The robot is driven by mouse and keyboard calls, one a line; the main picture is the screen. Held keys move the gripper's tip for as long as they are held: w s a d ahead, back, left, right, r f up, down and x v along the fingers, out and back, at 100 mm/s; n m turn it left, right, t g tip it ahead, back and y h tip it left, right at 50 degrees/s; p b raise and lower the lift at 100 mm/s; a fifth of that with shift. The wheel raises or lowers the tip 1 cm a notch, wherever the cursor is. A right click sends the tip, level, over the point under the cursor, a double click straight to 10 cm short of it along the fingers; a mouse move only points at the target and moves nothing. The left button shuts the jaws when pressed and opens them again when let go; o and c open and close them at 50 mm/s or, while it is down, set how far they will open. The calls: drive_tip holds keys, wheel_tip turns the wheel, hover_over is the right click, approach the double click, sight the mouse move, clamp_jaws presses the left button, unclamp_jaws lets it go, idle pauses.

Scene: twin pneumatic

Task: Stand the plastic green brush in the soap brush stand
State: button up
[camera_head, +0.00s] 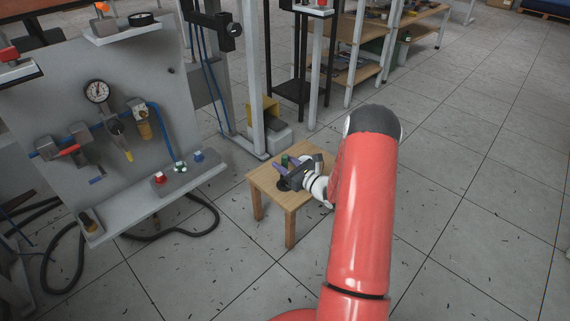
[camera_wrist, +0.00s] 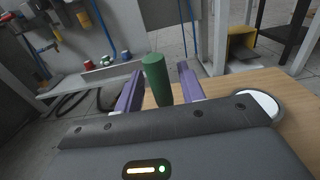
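The green brush shows in the wrist view as an upright, slightly tilted green cylinder (camera_wrist: 156,79); it also shows small in the head view (camera_head: 284,160). My gripper (camera_wrist: 160,84) has two purple fingers standing apart, one on each side of the green cylinder. Gaps show between the cylinder and both fingers. In the head view my gripper (camera_head: 285,168) is low over the small wooden table (camera_head: 265,183). A round piece with a pale top (camera_wrist: 260,103) is on the table at the right of the wrist view; I cannot tell if it is the brush stand. The brush's lower end is hidden.
A grey pneumatic panel (camera_head: 100,65) with a gauge, hoses and a ledge stands to the left of the table. Metal posts and a yellow-and-grey unit (camera_head: 265,108) stand behind it. Shelving (camera_head: 362,68) is further back. Tiled floor is clear on the right.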

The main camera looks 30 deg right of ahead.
drive_tip(key=shift+r, duration=0.1)
drive_tip(key=shift+s+d, duration=0.1)
drive_tip(key=shift+s, duration=0.1)
drive_tip(key=v, duration=1.1)
drive_tip(key=s+a+r+n+g+y, duration=0.3)
drive_tip(key=s+a+r+n+g, duration=0.2)
drive_tip(key=a+r+n+g, duration=0.5)
drive_tip(key=s+a+r+n+g+y, duration=0.25)
drive_tip(key=s+a+r+n, duration=0.2)
drive_tip(key=a+n, duration=0.6)
drive_tip(key=s+r+n+h, duration=0.4)
drive_tip(key=s+n+h, duration=0.1)
drive_tip(key=s+h, duration=0.1)
drive_tip(key=s+a+r+n+t+h, duration=0.1)
drive_tip(key=s+r+n+h, duration=0.4)
drive_tip(key=s, duration=0.4)
drive_tip(key=shift+a+n+h+p, duration=0.3)
drive_tip(key=shift+n+h+p, duration=0.1)
drive_tip(key=shift+n, duration=0.35)
drive_tip(key=shift+r, duration=0.1)
